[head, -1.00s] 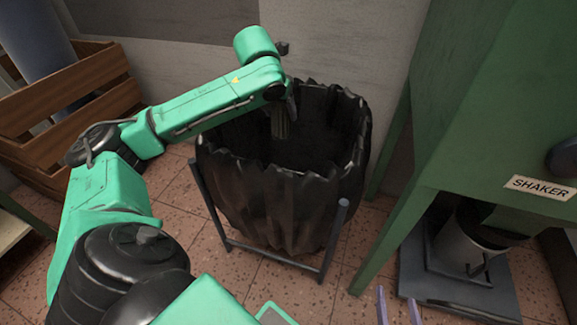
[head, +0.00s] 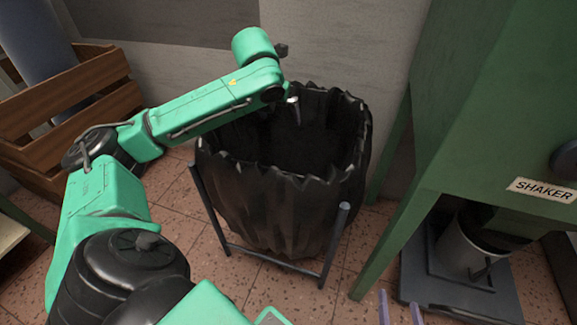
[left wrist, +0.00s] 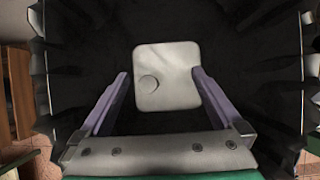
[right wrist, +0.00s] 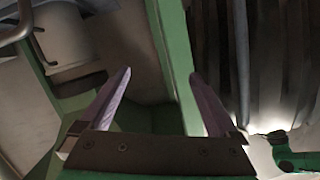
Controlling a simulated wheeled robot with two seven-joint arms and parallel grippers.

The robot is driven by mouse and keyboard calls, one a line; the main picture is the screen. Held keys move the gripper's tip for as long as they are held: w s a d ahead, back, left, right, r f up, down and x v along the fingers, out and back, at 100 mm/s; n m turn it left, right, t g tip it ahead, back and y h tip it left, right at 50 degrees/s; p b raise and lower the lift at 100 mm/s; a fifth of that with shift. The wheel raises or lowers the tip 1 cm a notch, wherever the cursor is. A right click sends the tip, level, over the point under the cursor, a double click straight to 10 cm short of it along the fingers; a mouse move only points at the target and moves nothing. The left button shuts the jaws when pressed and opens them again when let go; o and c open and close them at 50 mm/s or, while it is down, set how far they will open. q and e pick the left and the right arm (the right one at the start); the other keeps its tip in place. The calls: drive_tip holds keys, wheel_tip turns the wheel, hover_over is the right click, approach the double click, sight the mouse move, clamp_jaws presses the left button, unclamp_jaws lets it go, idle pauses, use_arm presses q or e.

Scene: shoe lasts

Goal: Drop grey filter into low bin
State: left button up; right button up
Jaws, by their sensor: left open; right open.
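The low bin (head: 285,215) is a round bin lined with a black bag, standing in a metal frame mid-picture in the head view. My left gripper (head: 296,110) hangs over its opening, pointing down. In the left wrist view the left fingers (left wrist: 160,85) are open. A pale grey rounded square with a small round knob (left wrist: 178,75), seemingly the grey filter, shows between and beyond them against the bin's dark inside. Its depth is hard to tell; the head view does not show it. My right gripper (right wrist: 160,85) is open and empty; its fingertips (head: 399,308) show low in the head view.
A green stand labelled SHAKER (head: 480,130) is at right, with a grey pot (head: 462,250) on a dark plate below it. A wooden crate (head: 70,105) holding a blue-grey cylinder stands at left. Tiled floor (head: 180,225) shows around the bin.

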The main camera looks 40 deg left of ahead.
use_arm(q)
drive_tip(key=p+v, duration=0.4)
drive_tip(key=v, duration=0.9)
drive_tip(key=shift+r+p, duration=0.2)
drive_tip(key=shift+p, duration=0.1)
use_arm(e)
drive_tip(key=s+g, duration=0.1)
drive_tip(key=s, duration=0.1)
drive_tip(key=s+r+g, duration=0.1)
drive_tip(key=shift+s+g, duration=0.3)
drive_tip(key=shift+s, duration=0.1)
use_arm(q)
drive_tip(key=shift+s, duration=0.1)
use_arm(e)
drive_tip(key=shift+r, duration=0.1)
